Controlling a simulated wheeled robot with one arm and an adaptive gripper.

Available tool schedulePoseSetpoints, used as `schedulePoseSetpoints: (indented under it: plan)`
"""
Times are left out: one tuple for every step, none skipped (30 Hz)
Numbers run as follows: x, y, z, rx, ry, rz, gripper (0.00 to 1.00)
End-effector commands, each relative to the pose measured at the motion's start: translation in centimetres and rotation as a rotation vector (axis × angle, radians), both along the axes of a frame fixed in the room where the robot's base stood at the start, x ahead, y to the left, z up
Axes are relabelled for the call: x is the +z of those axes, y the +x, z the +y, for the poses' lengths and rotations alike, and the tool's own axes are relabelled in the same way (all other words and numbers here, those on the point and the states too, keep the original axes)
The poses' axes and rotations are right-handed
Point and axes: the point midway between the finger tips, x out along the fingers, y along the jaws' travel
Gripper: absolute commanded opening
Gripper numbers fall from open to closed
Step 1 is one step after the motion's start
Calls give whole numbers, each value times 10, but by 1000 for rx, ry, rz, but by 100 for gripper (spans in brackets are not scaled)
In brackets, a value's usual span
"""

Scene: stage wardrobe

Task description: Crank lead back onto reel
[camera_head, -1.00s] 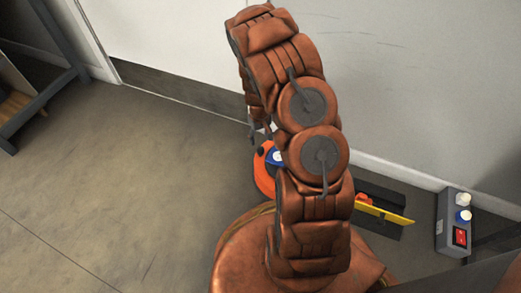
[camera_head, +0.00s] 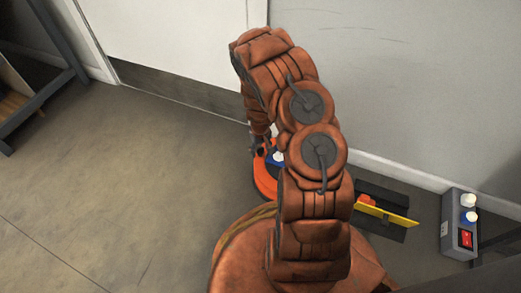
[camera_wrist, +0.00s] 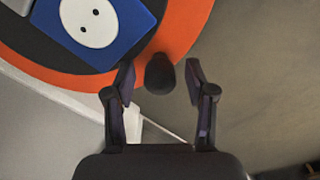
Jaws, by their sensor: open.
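The cable reel is an orange disc (camera_head: 263,178) on the floor by the wall, partly hidden behind my arm in the head view. In the wrist view its orange rim (camera_wrist: 185,30) and a blue block with a white socket face (camera_wrist: 128,25) fill the upper left. A dark rounded crank knob (camera_wrist: 160,74) stands by the reel's rim. My gripper (camera_wrist: 161,75) is open, with one finger on each side of the knob. I cannot tell whether either finger touches it. In the head view my gripper (camera_head: 260,146) is small and partly hidden above the reel.
A grey box with a red switch (camera_head: 460,225) stands at the right. A dark tray with a yellow strip (camera_head: 388,208) lies between it and my arm. A wall and a white door (camera_head: 170,40) close off the back. The floor at left is clear, with a dark frame (camera_head: 50,95) beyond.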

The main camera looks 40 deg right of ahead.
Motion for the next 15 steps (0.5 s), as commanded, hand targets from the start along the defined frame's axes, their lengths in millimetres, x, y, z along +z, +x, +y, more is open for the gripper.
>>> schedulePoseSetpoints:
  plan:
    - [0,0,0,0,0,0,55]
    - [0,0,0,0,0,0,55]
    - [0,0,0,0,0,0,55]
    - [0,0,0,0,0,0,55]
    - [0,0,0,0,0,0,54]
    - [0,0,0,0,0,0,50]
    - [0,0,0,0,0,0,47]
    - [0,0,0,0,0,0,44]
    - [0,0,0,0,0,0,40]
    - [0,0,0,0,0,0,36]
    - [0,0,0,0,0,0,33]
    - [0,0,0,0,0,0,29]
    - [0,0,0,0,0,0,26]
    - [0,0,0,0,0,0,23]
    - [0,0,0,0,0,0,19]
